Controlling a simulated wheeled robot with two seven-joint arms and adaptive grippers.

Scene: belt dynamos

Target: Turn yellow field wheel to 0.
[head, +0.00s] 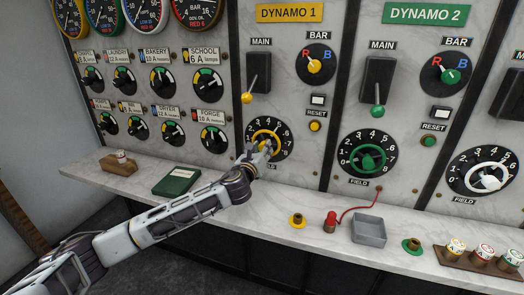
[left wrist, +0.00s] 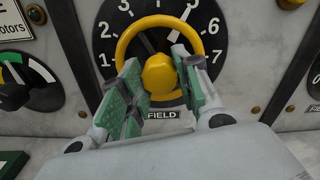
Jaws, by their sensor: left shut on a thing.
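The yellow field wheel (head: 257,139) is on a black numbered dial under the DYNAMO 1 plate (head: 289,13). In the left wrist view the wheel (left wrist: 122,43) shows as a ring with a round yellow hub (left wrist: 160,73). A white pointer (left wrist: 187,13) points up and right, between about 4 and 5. My left gripper (head: 263,149) is at the wheel, its green-padded fingers on both sides of the hub, shut on it. The fingers hide the lower part of the ring and dial. My right gripper is not in view.
The green field wheel (head: 368,159) and white field wheel (head: 486,178) are to the right. The ledge holds a green book (head: 176,181), a grey tray (head: 369,231) and a red plug (head: 331,222).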

